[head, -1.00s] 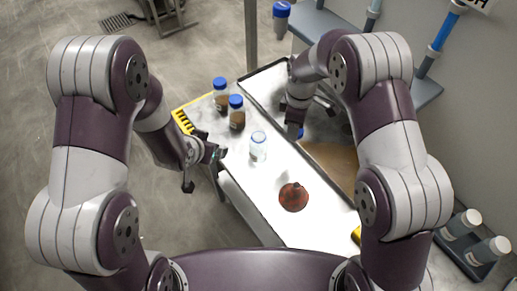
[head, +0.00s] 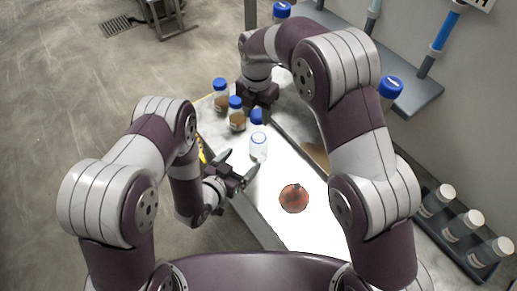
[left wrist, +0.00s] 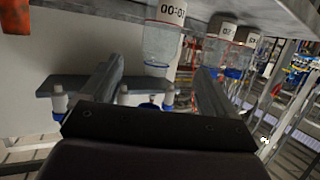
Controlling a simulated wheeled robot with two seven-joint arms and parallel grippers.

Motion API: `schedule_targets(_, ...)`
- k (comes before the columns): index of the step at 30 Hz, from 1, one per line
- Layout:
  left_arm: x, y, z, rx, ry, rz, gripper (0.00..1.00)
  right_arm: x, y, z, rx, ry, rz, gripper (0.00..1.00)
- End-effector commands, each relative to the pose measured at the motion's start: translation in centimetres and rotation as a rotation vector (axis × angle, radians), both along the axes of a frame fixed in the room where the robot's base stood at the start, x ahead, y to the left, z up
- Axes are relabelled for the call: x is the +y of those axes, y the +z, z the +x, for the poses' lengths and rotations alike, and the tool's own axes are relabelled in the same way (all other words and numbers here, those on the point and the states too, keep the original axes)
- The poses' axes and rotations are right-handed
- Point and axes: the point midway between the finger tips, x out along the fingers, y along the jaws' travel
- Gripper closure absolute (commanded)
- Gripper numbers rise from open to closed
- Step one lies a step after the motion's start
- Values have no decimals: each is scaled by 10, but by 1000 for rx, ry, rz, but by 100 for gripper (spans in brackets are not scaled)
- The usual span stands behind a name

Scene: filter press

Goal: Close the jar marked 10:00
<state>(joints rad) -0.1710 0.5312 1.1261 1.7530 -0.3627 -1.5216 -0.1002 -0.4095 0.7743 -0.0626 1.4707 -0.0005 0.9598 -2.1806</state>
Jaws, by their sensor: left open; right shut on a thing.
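The clear, open jar (head: 258,149) stands upright on the white bench top. In the left wrist view, which is upside down, the jar (left wrist: 160,42) shows its 10:00 label. My right gripper (head: 258,106) is shut on a blue cap (head: 257,117) and holds it above the jar's mouth in the picture. Whether cap and rim touch is hard to tell. My left gripper (head: 237,165) is open and empty, just to the lower left of the jar. Its fingers (left wrist: 160,68) point toward the jar without gripping it.
Two blue-capped jars with brown contents (head: 220,96) (head: 237,116) stand close behind and left of the open jar. A reddish-brown flask-like object (head: 293,198) lies nearer me.

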Motion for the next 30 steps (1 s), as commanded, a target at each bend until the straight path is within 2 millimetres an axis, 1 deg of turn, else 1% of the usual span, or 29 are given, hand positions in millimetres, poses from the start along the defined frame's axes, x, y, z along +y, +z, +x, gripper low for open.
schedule_targets(9, -31, -18, 50, -1, -1, -1, 11, 0, 0, 0, 0, -1, 0, 86)
schedule_targets(15, -46, -27, 75, 0, 0, -1, 11, 0, 0, 0, 0, -1, 0, 86)
schedule_targets(21, -53, -31, 85, -1, 1, -1, 11, 0, 0, 0, 0, -2, 0, 86)
schedule_targets(29, -53, -31, 86, 1, 2, -1, 11, 0, 0, 0, 0, -2, 0, 86)
schedule_targets(30, -53, -31, 86, 1, 2, -1, 18, 0, 0, 0, 0, -2, 0, 86)
